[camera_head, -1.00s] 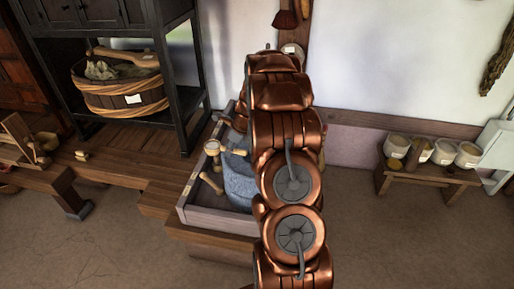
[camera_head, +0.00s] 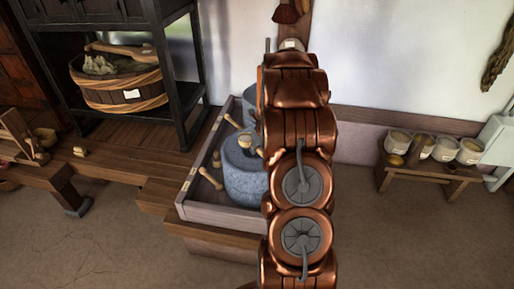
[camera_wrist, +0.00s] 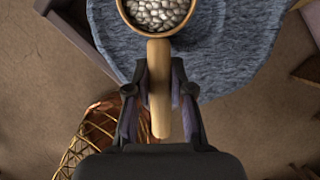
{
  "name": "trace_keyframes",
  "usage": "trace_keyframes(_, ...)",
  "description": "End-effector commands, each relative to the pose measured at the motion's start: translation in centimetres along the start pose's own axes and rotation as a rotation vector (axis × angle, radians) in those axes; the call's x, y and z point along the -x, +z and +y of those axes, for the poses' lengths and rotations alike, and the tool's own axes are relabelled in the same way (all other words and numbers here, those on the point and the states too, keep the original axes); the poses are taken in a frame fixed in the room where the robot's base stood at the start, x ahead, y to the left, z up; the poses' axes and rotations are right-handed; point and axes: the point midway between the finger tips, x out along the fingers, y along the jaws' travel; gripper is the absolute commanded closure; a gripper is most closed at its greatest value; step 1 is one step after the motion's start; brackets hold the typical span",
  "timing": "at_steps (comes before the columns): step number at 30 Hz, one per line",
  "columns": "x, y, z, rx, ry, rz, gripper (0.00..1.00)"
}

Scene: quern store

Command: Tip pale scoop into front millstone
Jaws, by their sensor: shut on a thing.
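The pale scoop (camera_wrist: 160,88) is in my gripper (camera_wrist: 160,72), its wooden handle between the two fingers in the wrist view. Its round cup (camera_wrist: 157,14) is full of pale grains or beans and looks level. The front millstone (camera_wrist: 218,58), a blue-grey stone, lies below the cup in the wrist view. In the head view the scoop cup (camera_head: 245,140) shows over the top of the front millstone (camera_head: 243,180). My arm hides the millstone's right side and my gripper there. The gap between cup and stone is hard to judge.
A wooden tray (camera_head: 215,212) holds the front millstone, a rear millstone (camera_head: 249,101) partly behind my arm, and a wooden tool (camera_head: 210,178). A low bench (camera_head: 424,169) with several pots stands right. A wire basket (camera_wrist: 92,135) shows lower left in the wrist view.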

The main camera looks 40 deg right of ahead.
Motion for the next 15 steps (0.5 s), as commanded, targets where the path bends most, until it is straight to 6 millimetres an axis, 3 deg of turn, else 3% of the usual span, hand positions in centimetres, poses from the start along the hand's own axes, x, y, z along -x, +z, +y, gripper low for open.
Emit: trace_keyframes(15, -2.8, -1.1, 0.0, 0.001, 0.000, 0.000, 1.00)
